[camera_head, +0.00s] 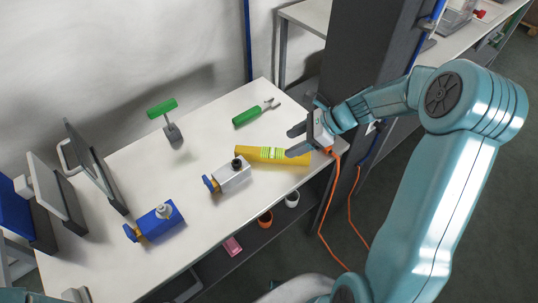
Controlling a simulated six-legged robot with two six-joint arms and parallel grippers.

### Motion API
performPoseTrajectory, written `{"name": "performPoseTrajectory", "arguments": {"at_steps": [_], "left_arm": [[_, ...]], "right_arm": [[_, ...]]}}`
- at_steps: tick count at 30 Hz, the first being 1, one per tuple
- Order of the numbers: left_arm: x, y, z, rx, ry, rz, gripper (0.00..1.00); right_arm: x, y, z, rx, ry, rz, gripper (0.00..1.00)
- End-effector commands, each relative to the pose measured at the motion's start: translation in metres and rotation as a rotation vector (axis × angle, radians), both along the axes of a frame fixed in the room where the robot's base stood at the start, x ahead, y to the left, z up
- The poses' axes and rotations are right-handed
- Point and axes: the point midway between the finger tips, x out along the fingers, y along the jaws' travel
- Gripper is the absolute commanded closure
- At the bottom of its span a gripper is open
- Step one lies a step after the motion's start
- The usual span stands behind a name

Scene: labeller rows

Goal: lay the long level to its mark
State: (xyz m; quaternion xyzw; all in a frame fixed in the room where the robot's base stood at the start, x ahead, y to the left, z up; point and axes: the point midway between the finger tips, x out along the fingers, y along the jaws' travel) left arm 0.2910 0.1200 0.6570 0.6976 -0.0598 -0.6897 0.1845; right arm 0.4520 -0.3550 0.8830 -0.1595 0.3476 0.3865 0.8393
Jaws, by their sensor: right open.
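The long level (256,153), a yellow bar with a bright green-striped middle, lies on the white table (205,128) near its right edge. My right gripper (296,141) comes in from the right and is open. Its fingers point left at the level's right end; the lower finger is close to or over that end, and I cannot tell if they touch. No mark for the level can be made out.
A green-handled tool (247,116) lies behind the level. A silver block with a black knob (231,177) sits just in front-left, and a blue block (160,222) further left. A green-topped stand (173,133) and upright panels (95,170) stand left. A dark post (365,50) rises right.

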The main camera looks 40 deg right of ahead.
Motion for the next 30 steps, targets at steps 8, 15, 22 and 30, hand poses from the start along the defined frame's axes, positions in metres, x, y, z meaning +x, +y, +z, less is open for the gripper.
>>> {"name": "performPoseTrajectory", "arguments": {"at_steps": [8, 15, 22, 30], "left_arm": [[0.0, 0.0, -0.003, 0.0, 0.0, 0.0, 0.57], [0.0, 0.0, -0.002, 0.0, 0.0, 0.0, 0.57], [0.0, 0.0, -0.004, 0.0, 0.0, 0.0, 0.57], [0.0, 0.0, -0.004, 0.0, 0.0, 0.0, 0.57]], "right_arm": [[0.018, 0.021, -0.027, -0.001, 0.001, 0.001, 0.39], [0.037, 0.036, -0.051, -0.001, 0.002, 0.003, 0.39], [0.049, 0.049, -0.066, -0.001, 0.0, 0.002, 0.39], [0.049, 0.048, -0.066, -0.002, 0.0, 0.001, 0.65]]}}
